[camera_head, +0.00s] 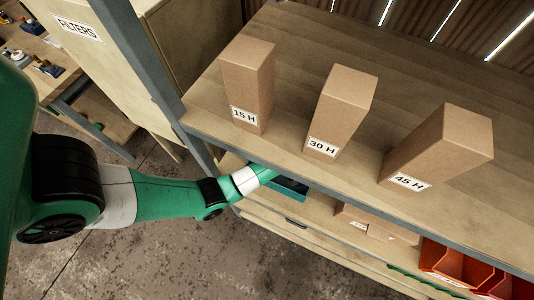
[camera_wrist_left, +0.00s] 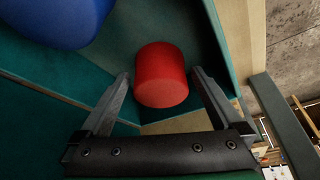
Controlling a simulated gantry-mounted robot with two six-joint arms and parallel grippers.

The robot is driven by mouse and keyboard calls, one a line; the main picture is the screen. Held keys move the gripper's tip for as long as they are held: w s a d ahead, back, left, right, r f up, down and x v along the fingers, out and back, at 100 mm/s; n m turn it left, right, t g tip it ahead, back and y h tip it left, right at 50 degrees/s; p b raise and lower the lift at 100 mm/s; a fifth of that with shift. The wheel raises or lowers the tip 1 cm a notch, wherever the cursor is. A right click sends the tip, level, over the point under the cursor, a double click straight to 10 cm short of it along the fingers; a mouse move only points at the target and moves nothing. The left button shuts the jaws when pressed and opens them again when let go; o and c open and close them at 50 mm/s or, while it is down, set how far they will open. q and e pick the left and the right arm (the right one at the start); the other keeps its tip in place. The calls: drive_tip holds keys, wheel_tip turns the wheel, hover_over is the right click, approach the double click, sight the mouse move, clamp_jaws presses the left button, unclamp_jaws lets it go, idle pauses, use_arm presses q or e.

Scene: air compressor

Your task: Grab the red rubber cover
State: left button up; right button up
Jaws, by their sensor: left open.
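The red rubber cover (camera_wrist_left: 162,74) is a short red cylinder in the left wrist view, inside a teal-walled bin. My left gripper (camera_wrist_left: 163,78) is open, with one finger on either side of the cover. Whether the fingers touch it is hard to tell, but gaps show beside it. In the head view my left arm reaches from the left under the shelf, and the gripper itself is hidden there. The cover is not visible in the head view. My right gripper is in neither view.
A blue rounded object (camera_wrist_left: 58,18) lies left of the cover. The teal bin (camera_head: 290,186) sits below the wooden shelf (camera_head: 300,40). Cardboard boxes marked 15 H (camera_head: 250,80), 30 H (camera_head: 342,105) and 45 H (camera_head: 445,145) stand above. Red bins (camera_head: 455,265) sit at lower right.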

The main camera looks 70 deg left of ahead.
use_arm(q)
drive_tip(key=shift+a+f, duration=0.15)
drive_tip(key=shift+f, duration=0.3)
drive_tip(key=c, duration=1.1)
